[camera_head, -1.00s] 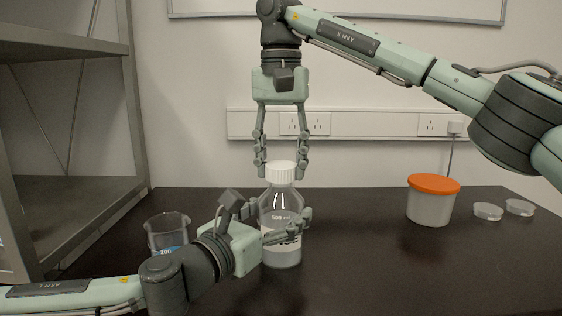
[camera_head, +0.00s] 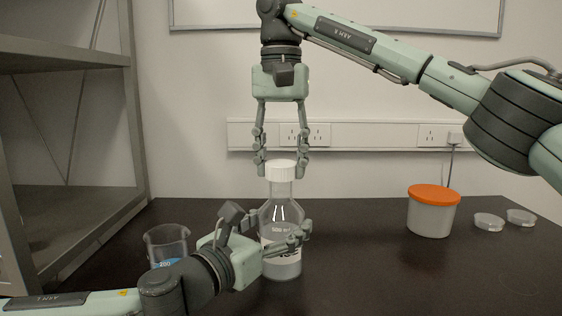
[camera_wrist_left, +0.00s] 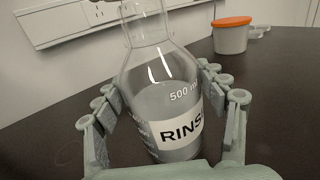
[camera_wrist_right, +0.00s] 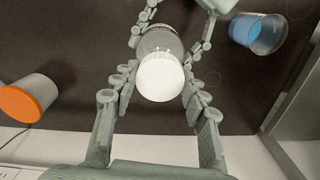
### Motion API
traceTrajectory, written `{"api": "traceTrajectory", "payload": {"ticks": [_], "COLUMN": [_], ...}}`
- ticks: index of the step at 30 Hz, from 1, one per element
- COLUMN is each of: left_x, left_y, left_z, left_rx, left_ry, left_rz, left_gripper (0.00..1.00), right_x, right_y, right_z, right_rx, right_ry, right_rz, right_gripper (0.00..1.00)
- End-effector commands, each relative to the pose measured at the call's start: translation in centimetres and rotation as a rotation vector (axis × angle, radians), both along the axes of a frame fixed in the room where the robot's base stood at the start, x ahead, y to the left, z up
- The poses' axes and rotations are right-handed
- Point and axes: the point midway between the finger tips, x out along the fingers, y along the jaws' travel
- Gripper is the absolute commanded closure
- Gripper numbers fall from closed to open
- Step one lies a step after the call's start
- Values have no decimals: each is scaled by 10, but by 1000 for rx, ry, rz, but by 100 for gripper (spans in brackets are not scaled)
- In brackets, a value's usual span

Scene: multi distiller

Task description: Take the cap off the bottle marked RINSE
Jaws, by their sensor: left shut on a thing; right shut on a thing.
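The bottle marked RINSE (camera_head: 283,215) is clear glass and stands upright on the dark table. Its label (camera_wrist_left: 183,131) shows in the left wrist view. My left gripper (camera_head: 292,243) is shut around the bottle's body, with one finger on each side (camera_wrist_left: 158,100). The white ribbed cap (camera_head: 281,171) is between the fingertips of my right gripper (camera_head: 281,168), which points down from above. A length of clear neck shows below the cap. I cannot tell whether the cap's lower edge is clear of the neck. The cap (camera_wrist_right: 160,79) also fills the space between the fingers in the right wrist view.
A tub with an orange lid (camera_head: 432,213) and two shallow dishes (camera_head: 489,222) stand at the right. A metal shelf (camera_head: 80,205) borders the left side.

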Motion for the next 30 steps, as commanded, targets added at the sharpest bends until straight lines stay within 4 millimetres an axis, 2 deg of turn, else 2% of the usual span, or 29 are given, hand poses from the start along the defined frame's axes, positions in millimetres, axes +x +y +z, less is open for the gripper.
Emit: {"api": "traceTrajectory", "payload": {"ticks": [6, 9, 17, 18, 23, 30], "left_x": [0, 0, 0, 0, 0, 0], "left_y": [0, 0, 0, 0, 0, 0], "left_z": [0, 0, 0, 0, 0, 0], "left_rx": [0, 0, 0, 0, 1, 0], "left_ry": [1, 1, 1, 1, 1, 0], "left_rz": [0, 0, 0, 0, 0, 0], "left_gripper": [100, 100, 100, 25, 5, 4], "right_x": [0, 0, 0, 0, 0, 0], "right_y": [0, 0, 0, 0, 0, 0], "right_z": [28, 36, 38, 38, 38, 38], "right_rx": [-3, -2, 0, 0, 0, 0], "right_ry": [-5, -3, 0, -1, -1, -1], "right_rz": [-1, -2, 1, 0, 0, 0], "right_gripper": [91, 91, 91, 91, 91, 91]}}
